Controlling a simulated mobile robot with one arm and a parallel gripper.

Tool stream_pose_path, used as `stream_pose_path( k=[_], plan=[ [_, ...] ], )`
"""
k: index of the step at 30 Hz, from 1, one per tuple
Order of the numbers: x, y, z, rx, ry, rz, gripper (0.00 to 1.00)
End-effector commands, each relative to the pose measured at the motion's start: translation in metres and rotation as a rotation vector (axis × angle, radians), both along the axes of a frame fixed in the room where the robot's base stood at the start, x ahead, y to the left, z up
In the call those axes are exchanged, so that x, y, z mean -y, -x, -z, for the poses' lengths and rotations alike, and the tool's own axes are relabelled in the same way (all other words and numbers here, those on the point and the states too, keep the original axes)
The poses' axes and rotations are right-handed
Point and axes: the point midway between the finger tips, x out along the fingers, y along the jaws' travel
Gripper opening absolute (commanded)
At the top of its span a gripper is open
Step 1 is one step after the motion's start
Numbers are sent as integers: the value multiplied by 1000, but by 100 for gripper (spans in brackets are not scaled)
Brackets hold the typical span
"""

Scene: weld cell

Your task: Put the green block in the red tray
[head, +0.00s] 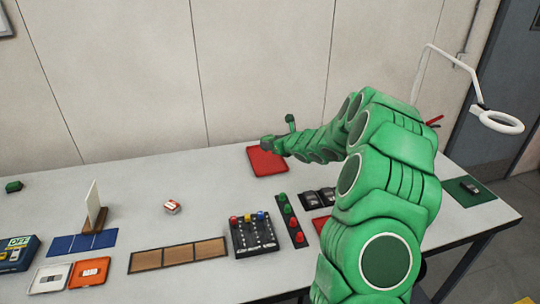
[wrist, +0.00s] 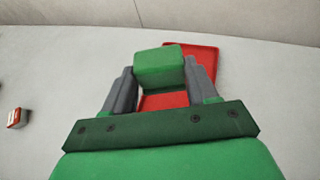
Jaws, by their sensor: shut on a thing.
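In the wrist view my gripper (wrist: 160,72) is shut on a green block (wrist: 158,66), with a grey finger on each side of it. The red tray (wrist: 206,62) shows behind and to the right of the block, and red also shows between the fingers below it. In the head view the red tray (head: 266,161) lies at the back of the table, and my arm reaches over to its upper right edge. The block appears to be over the tray; whether it touches the tray I cannot tell. My arm end hides part of this in the head view.
The table (head: 195,260) holds a red-white box (head: 172,207), a board with coloured knobs (head: 253,235), a green button strip (head: 291,222), a wooden strip (head: 178,254) and an upright panel (head: 93,207). A dark green object (head: 14,186) lies far left. A wall stands behind.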

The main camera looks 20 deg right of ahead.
Motion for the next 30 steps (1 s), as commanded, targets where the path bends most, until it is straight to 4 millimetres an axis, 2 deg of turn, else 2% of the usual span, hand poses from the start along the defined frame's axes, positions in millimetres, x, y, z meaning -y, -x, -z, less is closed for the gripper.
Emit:
stream_pose_path(
  k=[15, 18, 26, 30],
  plan=[
    [5, -41, 48, -4, -1, 0, 27],
    [5, -47, 53, -2, 0, -1, 27],
    [6, -54, 59, 1, -2, 0, 27],
    [7, -56, 76, -3, -1, 0, 27]
  ],
)
